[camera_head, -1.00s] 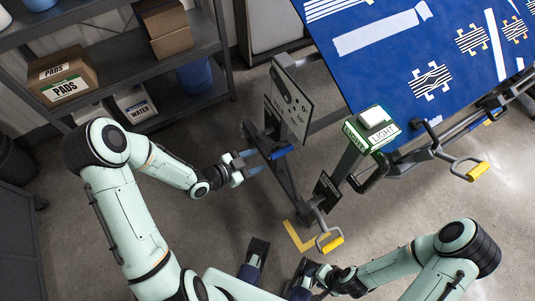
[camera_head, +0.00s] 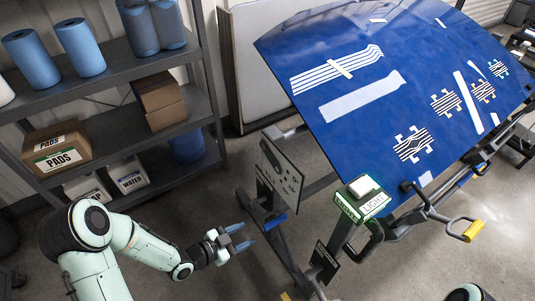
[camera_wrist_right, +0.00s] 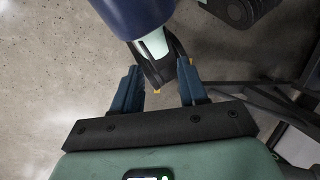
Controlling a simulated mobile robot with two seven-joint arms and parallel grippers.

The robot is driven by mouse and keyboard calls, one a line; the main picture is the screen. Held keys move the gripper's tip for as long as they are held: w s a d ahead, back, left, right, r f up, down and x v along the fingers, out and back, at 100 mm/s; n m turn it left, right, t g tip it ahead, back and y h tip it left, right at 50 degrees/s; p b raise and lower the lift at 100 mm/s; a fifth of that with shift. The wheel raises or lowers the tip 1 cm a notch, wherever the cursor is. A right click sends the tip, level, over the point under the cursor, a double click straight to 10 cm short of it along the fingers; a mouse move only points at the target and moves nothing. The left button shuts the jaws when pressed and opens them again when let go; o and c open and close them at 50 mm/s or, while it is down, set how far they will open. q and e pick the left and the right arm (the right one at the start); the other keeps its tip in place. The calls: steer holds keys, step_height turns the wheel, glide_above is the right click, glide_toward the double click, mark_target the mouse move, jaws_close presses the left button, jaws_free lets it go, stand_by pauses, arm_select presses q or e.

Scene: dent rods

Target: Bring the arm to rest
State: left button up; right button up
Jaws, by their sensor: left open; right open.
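My left gripper (camera_head: 240,238) is open and empty in the head view. Its blue fingers point right, a little short of the dark stand frame (camera_head: 283,243). The left arm comes in from the lower left, bent at the elbow. My right gripper (camera_wrist_right: 160,88) is open in the right wrist view, with its two blue fingers apart and nothing held between them. A dark blue and black part shows beyond these fingers, over the concrete floor. In the head view only a small bit of my right arm shows at the bottom right edge, and its gripper is out of that view.
A blue panel (camera_head: 345,130) with tape strips sits on the stand at the upper right.

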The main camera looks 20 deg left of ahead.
arm_select(q)
steer(key=s+d+f+n+g+y+p, duration=0.1)
steer(key=s+d+f+n+g+p, duration=0.2)
steer(key=s, duration=0.4)
steer(key=s+d+f+n+g+y+p, duration=0.1)
steer(key=s+d+f+n+g+p, duration=0.1)
steer(key=s+f+n+g+p, duration=0.2)
steer(key=s+d+f+n+g+y+p, duration=0.1)
steer(key=s+d+f+n+g+p, duration=0.2)
steer(key=s, duration=0.6)
steer(key=n+g, duration=0.2)
steer(key=n, duration=0.1)
steer(key=shift+s+d+f+y+p, duration=0.2)
steer(key=shift+s+d+y+p, duration=0.1)
steer(key=shift+s+y+p, duration=0.1)
